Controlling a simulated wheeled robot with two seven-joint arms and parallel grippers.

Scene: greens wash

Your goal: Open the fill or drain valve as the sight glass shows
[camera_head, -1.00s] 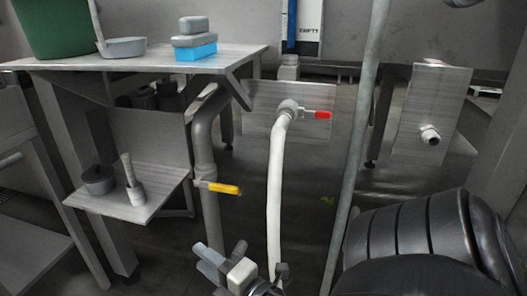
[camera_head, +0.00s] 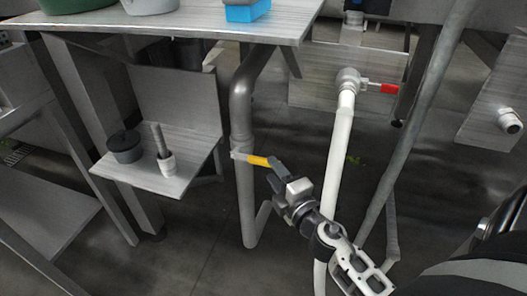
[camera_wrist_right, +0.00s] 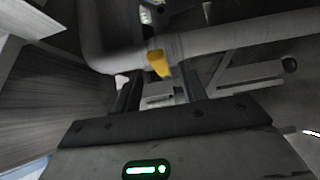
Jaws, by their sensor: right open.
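The yellow-handled valve lever (camera_head: 258,160) sticks out to the right from the grey pipe (camera_head: 241,110) under the table. The red-handled valve lever (camera_head: 388,88) sits at the top of the white hose (camera_head: 341,150), farther right. My right gripper (camera_head: 275,173) is open with its fingertips close to the end of the yellow lever. In the right wrist view the yellow lever (camera_wrist_right: 158,63) shows just beyond and between the spread fingers (camera_wrist_right: 157,92); I cannot tell whether they touch it. The sight glass's level cannot be read in the present head view. My left gripper is not in view.
A steel table (camera_head: 190,28) carries a blue block (camera_head: 247,12) and tubs above the pipe. A small shelf (camera_head: 190,178) at left holds a dark pot (camera_head: 125,146) and a grey-white upright object (camera_head: 163,160). A slanted grey pole (camera_head: 415,120) stands right of the hose.

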